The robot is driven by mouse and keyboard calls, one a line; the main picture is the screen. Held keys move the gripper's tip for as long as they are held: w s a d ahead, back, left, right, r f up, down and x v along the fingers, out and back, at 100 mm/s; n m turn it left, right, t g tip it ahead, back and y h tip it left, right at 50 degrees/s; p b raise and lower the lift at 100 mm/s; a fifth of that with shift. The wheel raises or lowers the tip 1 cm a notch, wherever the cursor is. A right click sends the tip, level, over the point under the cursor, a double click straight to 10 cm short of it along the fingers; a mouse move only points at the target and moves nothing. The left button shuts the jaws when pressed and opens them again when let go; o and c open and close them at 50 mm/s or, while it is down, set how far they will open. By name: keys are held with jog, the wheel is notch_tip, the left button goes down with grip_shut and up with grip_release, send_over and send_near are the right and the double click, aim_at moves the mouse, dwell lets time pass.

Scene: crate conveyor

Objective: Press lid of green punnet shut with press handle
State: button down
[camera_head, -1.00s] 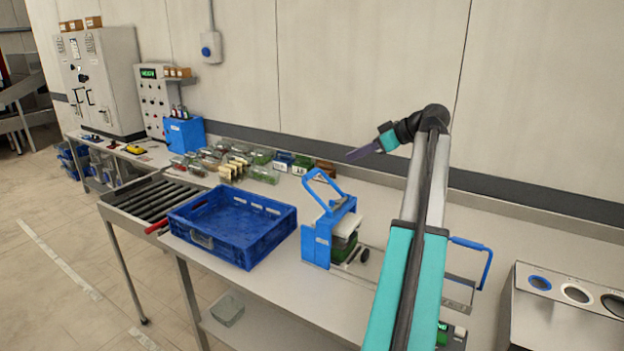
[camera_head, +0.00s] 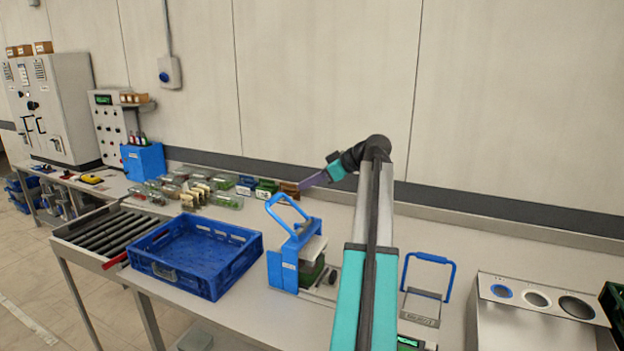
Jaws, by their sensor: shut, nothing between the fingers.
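The blue press (camera_head: 283,268) stands on the bench right of the blue crate. Its blue looped press handle (camera_head: 288,206) is raised and tilted above it. A green punnet (camera_head: 312,273) sits under the press head, partly hidden by the press body; whether its lid is closed cannot be seen. My gripper (camera_head: 312,181) is shut and empty. In the picture it shows above and to the right of the handle, apart from it.
An empty-looking blue crate (camera_head: 213,282) stands left of the press, beside a roller conveyor (camera_head: 116,231). Several punnets (camera_head: 228,201) lie along the back. A blue-handled frame (camera_head: 430,258) and a steel unit with round holes (camera_head: 518,320) stand to the right.

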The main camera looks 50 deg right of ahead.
aim_at(277, 199)
jog(key=p+x, duration=0.3)
jog(key=x, duration=0.7)
jog(key=shift+w+d+p, duration=0.1)
jog(key=shift+p, duration=0.25)
